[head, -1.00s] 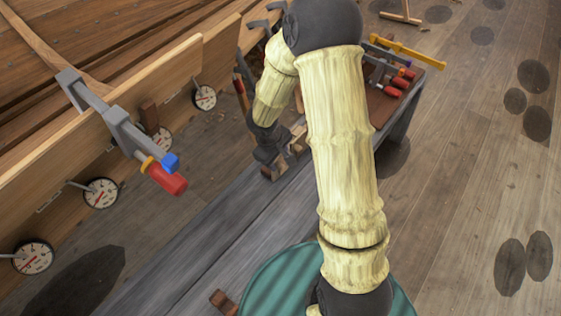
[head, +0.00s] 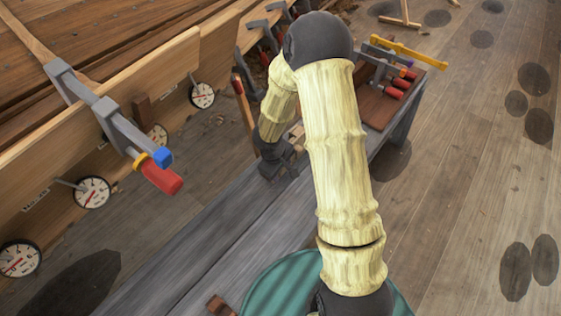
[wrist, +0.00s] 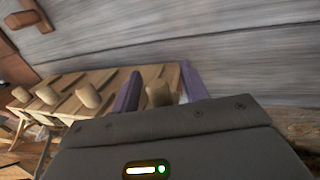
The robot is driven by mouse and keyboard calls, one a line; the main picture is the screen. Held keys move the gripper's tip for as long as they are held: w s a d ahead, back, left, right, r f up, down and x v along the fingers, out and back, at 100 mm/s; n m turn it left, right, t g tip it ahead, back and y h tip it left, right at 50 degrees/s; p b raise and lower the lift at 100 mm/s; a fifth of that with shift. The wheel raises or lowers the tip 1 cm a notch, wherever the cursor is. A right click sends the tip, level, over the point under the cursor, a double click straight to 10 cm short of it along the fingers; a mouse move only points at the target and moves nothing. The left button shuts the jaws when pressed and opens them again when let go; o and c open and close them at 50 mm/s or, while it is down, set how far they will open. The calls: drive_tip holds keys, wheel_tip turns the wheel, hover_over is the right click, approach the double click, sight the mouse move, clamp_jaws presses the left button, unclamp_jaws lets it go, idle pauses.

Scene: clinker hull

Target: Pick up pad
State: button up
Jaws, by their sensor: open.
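A slatted pale wooden rack (wrist: 112,82) with several tan rounded pegs shows in the wrist view. One tan peg (wrist: 158,94) appears between the two purplish fingers of my gripper (wrist: 160,86); I cannot tell whether they touch it. The fingers are apart. In the head view my gripper (head: 272,168) is low over the grey bench, beside a small pale wooden piece (head: 297,133), partly hidden by my arm. I cannot tell for sure which piece is the pad.
A grey plank bench (head: 215,235) runs below my arm. A large clamp with a red handle (head: 162,178) hangs on the hull planks at left, near several dials. A brown tool tray (head: 378,108) holds red-handled clamps. A brown block (head: 222,304) lies near the front.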

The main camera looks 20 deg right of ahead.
idle(0.5)
clamp_jaws()
